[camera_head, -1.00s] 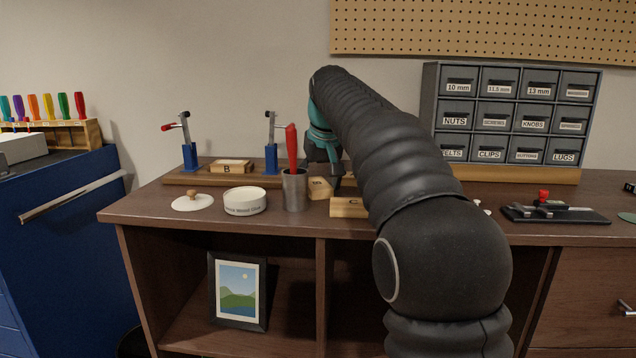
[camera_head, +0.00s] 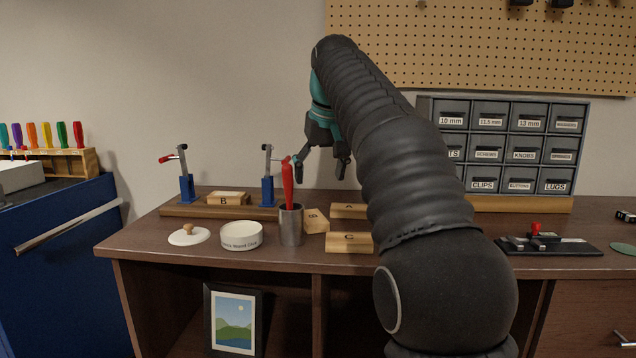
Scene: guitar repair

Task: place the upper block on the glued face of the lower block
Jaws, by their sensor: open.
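My gripper (camera_head: 322,170) is open and empty, with its fingers pointing down above the back of the bench. Block B (camera_head: 226,198) lies on the wooden clamping board (camera_head: 190,211) between two blue toggle clamps. Block A (camera_head: 348,211) lies below and slightly right of my gripper, its right end hidden by my arm. Block C (camera_head: 349,243) lies in front of it. A smaller wooden block (camera_head: 316,221) with an unclear label sits tilted beside the metal cup. I cannot tell which face bears glue.
A metal cup (camera_head: 291,226) holding a red-handled tool stands left of the blocks. A white wood glue dish (camera_head: 241,236) and its lid (camera_head: 188,236) lie further left. The blue clamps (camera_head: 268,190) stand upright. A drawer cabinet (camera_head: 510,145) stands at right.

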